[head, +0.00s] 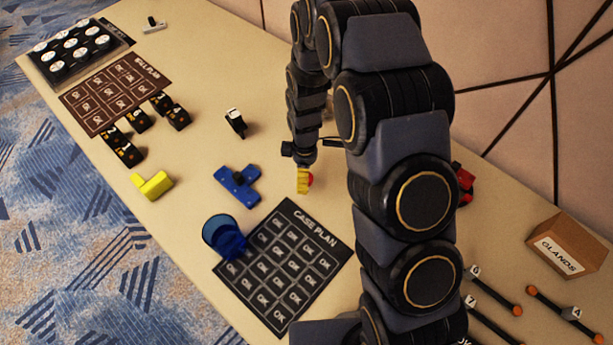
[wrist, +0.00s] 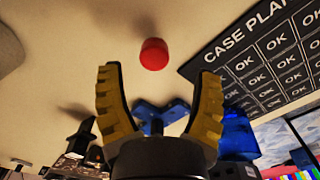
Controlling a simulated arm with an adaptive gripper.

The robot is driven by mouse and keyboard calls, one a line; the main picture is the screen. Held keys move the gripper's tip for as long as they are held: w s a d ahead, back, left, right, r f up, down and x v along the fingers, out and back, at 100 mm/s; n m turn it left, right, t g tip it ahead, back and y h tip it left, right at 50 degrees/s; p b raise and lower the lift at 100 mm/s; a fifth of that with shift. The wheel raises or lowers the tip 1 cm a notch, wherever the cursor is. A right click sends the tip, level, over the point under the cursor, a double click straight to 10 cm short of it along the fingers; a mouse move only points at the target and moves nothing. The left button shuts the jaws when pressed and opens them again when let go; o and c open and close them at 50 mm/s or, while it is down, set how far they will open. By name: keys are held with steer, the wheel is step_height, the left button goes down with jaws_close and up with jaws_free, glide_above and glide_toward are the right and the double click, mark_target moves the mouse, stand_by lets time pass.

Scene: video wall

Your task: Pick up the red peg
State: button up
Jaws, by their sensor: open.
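The red peg (wrist: 154,54) shows in the wrist view as a round red shape on the table, just beyond and between my fingertips. In the head view only a small red part of it (head: 310,180) shows, beside the yellow fingers. My gripper (wrist: 160,78) has two curved yellow fingers, spread apart with nothing between them. In the head view my gripper (head: 303,181) points down close to the peg, and the exact gap to it cannot be told.
The black CASE PLAN board (head: 285,266) lies in front of the peg. A blue T-shaped block (head: 238,185), a blue cup-like piece (head: 224,236) and a yellow block (head: 152,185) are to the left. A GLANDS box (head: 566,246) stands at right. Table around the peg is clear.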

steer(key=shift+w+d+f, duration=0.1)
steer(key=shift+w+f, duration=0.1)
steer(key=shift+f, duration=1.1)
steer(key=shift+w+d+f, duration=0.1)
steer(key=shift+w+f, duration=0.05)
steer(key=shift+f, duration=1.15)
steer(key=c, duration=1.1)
